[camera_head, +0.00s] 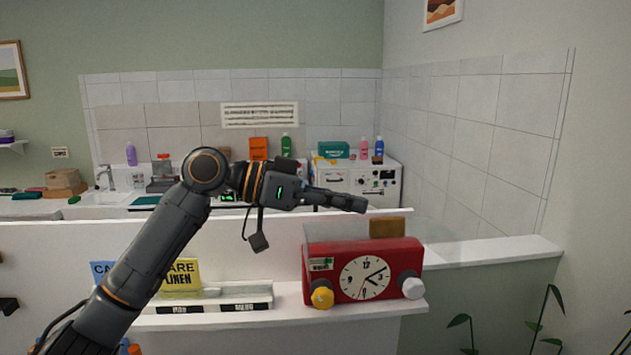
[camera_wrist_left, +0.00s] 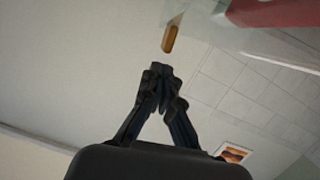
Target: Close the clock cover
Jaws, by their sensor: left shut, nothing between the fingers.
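A red clock (camera_head: 337,257) with a white dial, a yellow knob at its lower left and a white knob at its right stands on the white ledge. A faint clear panel, seemingly its cover, stands up behind the clock's top; its exact outline is hard to make out. My left gripper (camera_head: 352,203) is shut and empty, above and behind the clock, apart from it. In the left wrist view the shut fingertips (camera_wrist_left: 161,70) point toward a small orange-brown piece (camera_wrist_left: 171,38), with the clear panel (camera_wrist_left: 255,42) and the red clock (camera_wrist_left: 275,12) at upper right.
A brown block (camera_head: 387,227) shows behind the clock's top. Yellow (camera_head: 181,275) and blue cards stand left on the ledge (camera_head: 215,320). Behind the low partition are a white appliance (camera_head: 352,178), bottles and boxes. Plants (camera_head: 545,315) stand at lower right.

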